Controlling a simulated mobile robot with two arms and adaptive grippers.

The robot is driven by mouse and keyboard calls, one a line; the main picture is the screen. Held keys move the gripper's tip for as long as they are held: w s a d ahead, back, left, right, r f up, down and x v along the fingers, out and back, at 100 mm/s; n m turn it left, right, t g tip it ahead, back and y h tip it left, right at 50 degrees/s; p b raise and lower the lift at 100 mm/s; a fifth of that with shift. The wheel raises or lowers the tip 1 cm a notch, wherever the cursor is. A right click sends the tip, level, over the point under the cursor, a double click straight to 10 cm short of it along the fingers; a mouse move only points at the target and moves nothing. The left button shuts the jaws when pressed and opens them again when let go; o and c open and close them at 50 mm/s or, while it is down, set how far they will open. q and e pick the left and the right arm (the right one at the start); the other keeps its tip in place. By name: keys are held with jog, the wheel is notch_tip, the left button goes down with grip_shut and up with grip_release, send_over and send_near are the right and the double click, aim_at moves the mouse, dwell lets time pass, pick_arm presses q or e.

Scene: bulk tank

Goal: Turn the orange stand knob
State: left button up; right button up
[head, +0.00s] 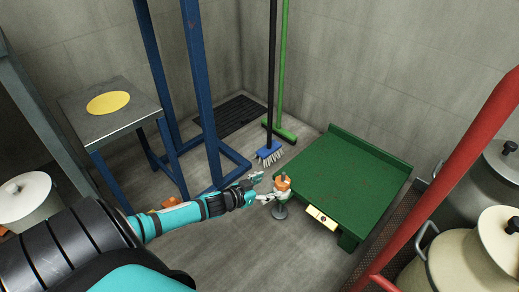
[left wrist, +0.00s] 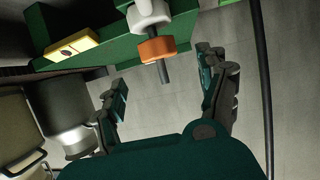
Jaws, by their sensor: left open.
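The orange stand knob (head: 282,182) sits at the top of a small stand by the near-left corner of the green platform. In the left wrist view the orange knob (left wrist: 156,50) is around a grey rod, beside a white rounded piece (left wrist: 148,15). My left gripper (head: 262,188) comes in from the left, just short of the knob. In the left wrist view its open fingers (left wrist: 162,72) lie on either side of the rod's end, with a gap to each side; the knob is just beyond the fingertips. My right gripper is not in view.
The green platform (head: 350,180) has a yellow panel (head: 321,218) on its near edge. A blue frame (head: 205,100) and a metal table (head: 110,115) stand at left. Brooms (head: 271,152) lean behind. A red rail (head: 450,180) and metal cans (head: 490,250) are at right.

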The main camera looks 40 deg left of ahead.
pick_arm(q)
jog(key=v, duration=0.4)
jog(key=shift+w, duration=0.1)
dwell(0.7)
